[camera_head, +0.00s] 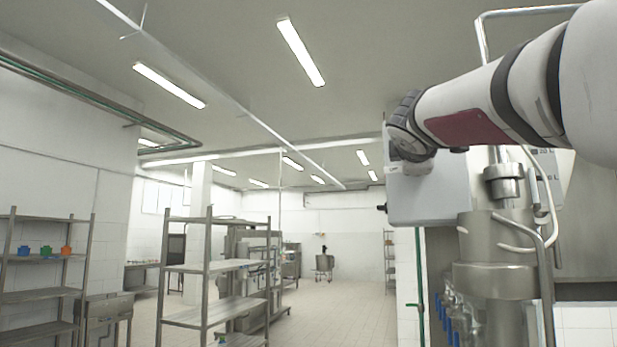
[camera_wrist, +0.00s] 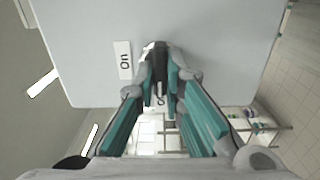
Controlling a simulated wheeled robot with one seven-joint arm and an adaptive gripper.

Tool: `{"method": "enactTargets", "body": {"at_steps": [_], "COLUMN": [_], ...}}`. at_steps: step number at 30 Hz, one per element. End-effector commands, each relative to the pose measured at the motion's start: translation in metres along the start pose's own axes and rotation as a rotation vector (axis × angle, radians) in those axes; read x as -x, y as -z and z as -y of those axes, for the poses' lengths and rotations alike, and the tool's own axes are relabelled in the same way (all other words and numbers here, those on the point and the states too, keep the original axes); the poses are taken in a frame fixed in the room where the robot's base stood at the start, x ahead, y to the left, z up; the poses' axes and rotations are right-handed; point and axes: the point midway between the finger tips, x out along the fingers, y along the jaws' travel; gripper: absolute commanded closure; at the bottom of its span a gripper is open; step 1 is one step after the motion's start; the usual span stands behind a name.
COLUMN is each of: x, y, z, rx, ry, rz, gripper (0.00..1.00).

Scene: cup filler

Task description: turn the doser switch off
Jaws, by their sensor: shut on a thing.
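The doser's grey control box (camera_head: 432,196) is at the right in the head view. It fills the top of the wrist view (camera_wrist: 215,50) as a pale grey face. A white label reading "On" (camera_wrist: 124,60) is on it, left of the black doser switch (camera_wrist: 160,50). My gripper (camera_wrist: 162,78), with teal fingers, is shut on the switch at the middle of that face. The fingertips partly hide the switch, and a second label below it is mostly covered. In the head view my gripper is hidden; my forearm reaches toward the box.
A steel filler machine (camera_head: 497,265) with pipes and blue parts stands below and right of the box. Steel shelves (camera_head: 208,268) stand at the middle left, and another rack (camera_head: 42,290) holds small coloured items. Open tiled floor (camera_head: 335,305) lies between.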

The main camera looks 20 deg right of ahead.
Motion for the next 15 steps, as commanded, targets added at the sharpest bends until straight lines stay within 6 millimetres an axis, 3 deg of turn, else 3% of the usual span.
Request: {"method": "enactTargets", "body": {"at_steps": [15], "x": [-0.0002], "y": [0.0010], "z": [0.0017], "rx": [0.042], "ry": [0.003], "rz": [-0.001], "gripper": [1.00]}}
